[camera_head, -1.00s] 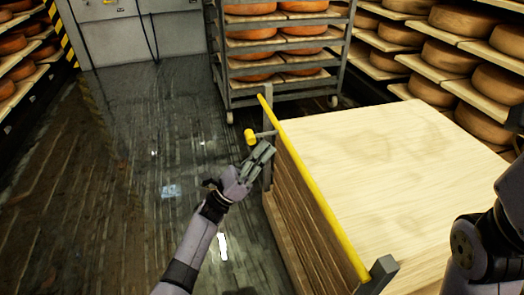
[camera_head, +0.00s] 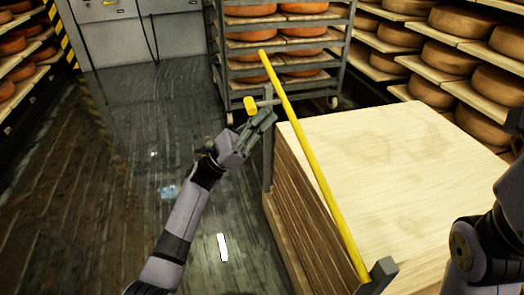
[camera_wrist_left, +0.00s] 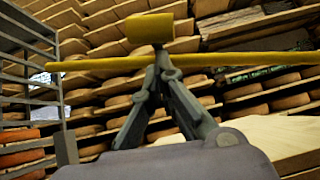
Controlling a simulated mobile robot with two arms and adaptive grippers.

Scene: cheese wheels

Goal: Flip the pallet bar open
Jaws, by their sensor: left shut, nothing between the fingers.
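The yellow pallet bar (camera_head: 311,157) runs along the left side of the pallet stack. Its near end is at the near post (camera_head: 379,272), and its far end is raised above the far post (camera_head: 268,160). A short yellow handle (camera_head: 250,106) sticks out to the left of the bar. My left gripper (camera_head: 268,115) is shut and empty, with its fingertips at the bar just below the handle. In the left wrist view the bar (camera_wrist_left: 100,64) crosses behind the fingertips, and the handle (camera_wrist_left: 150,28) is above them. My right gripper is not in view; only part of that arm shows at the right.
A stack of pale wooden boards (camera_head: 390,165) fills the right of the bar. A wheeled rack (camera_head: 280,95) with cheese wheels stands behind, and cheese shelves (camera_head: 480,90) line the right. The wet floor (camera_head: 110,170) at the left is open.

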